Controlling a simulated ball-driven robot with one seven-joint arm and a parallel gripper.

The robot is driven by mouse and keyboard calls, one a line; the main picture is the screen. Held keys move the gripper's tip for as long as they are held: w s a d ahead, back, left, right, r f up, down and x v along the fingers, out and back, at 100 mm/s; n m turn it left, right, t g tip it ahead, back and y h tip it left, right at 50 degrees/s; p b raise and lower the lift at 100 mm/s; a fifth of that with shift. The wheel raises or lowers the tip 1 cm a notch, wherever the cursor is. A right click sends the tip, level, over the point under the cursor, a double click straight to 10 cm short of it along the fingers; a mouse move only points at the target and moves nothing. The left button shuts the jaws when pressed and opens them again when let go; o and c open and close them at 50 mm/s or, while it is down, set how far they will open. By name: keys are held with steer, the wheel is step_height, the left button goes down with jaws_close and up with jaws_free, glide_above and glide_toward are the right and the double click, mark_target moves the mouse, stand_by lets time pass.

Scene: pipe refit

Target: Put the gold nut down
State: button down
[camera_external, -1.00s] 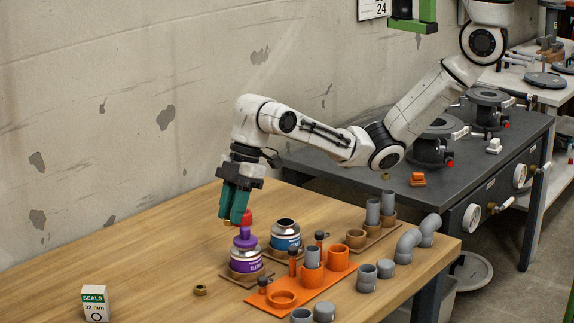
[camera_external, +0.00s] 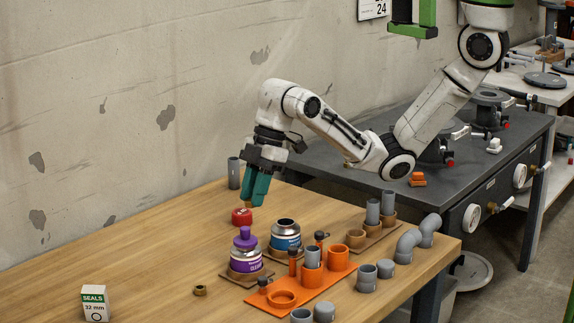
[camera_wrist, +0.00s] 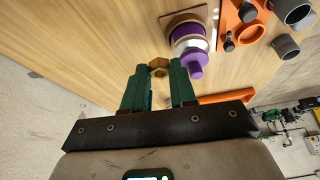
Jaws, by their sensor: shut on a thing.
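My gripper (camera_external: 256,202) hangs above the far part of the wooden table, its green fingers pointing down. It is shut on the gold nut. In the wrist view the gold nut (camera_wrist: 158,66) shows at the fingertips (camera_wrist: 160,78), with wood behind it. In the outside view the held nut is a small, mostly hidden spot at the fingertips. A similar brass-coloured nut (camera_external: 200,290) lies on the table at the front left.
A red cap (camera_external: 242,217) is close below my fingers. The purple-capped can (camera_external: 246,258) and blue-labelled can (camera_external: 285,240) stand in front. An orange rack (camera_external: 274,308) and grey pipe pieces (camera_external: 385,268) are to the right. The table's left side is mostly clear around the SEALS box (camera_external: 95,303).

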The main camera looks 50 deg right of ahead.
steer(key=w+d+f+m+t+h+b, duration=0.1)
steer(key=w+d+m+b, duration=0.15)
steer(key=w+d, duration=0.6)
steer(key=w+d+f+m+t+b, duration=0.15)
steer(key=w+d+m, duration=0.3)
steer(key=d, duration=0.65)
steer(key=w+d+m+t+h+b, duration=0.1)
steer(key=w+d+m+b, duration=0.15)
steer(key=w+d, duration=0.6)
steer(key=s+d+f+m+h+b, duration=0.1)
steer(key=s+d+m+b, duration=0.2)
steer(key=d, duration=1.4)
steer(key=s+d+m+h+b, duration=0.1)
steer(key=d+m+b, duration=0.25)
steer(key=d, duration=1.25)
steer(key=b, duration=1)
glide_toward(316, 157)
steer(key=shift+w+a+f+m+t, duration=0.15)
steer(key=shift+w+a+f+m, duration=0.1)
steer(key=shift+f, duration=0.2)
steer(key=shift+w+a+f+m+t, duration=0.1)
steer(key=shift+w+a+f+m, duration=0.1)
steer(key=shift+f, duration=0.2)
steer(key=shift+w+d+f, duration=0.2)
steer(key=shift+w+f, duration=0.3)
steer(key=shift+f, duration=0.1)
steer(key=shift+f+b, duration=0.7)
steer(key=shift+f, duration=0.75)
steer(key=shift+f, duration=0.1)
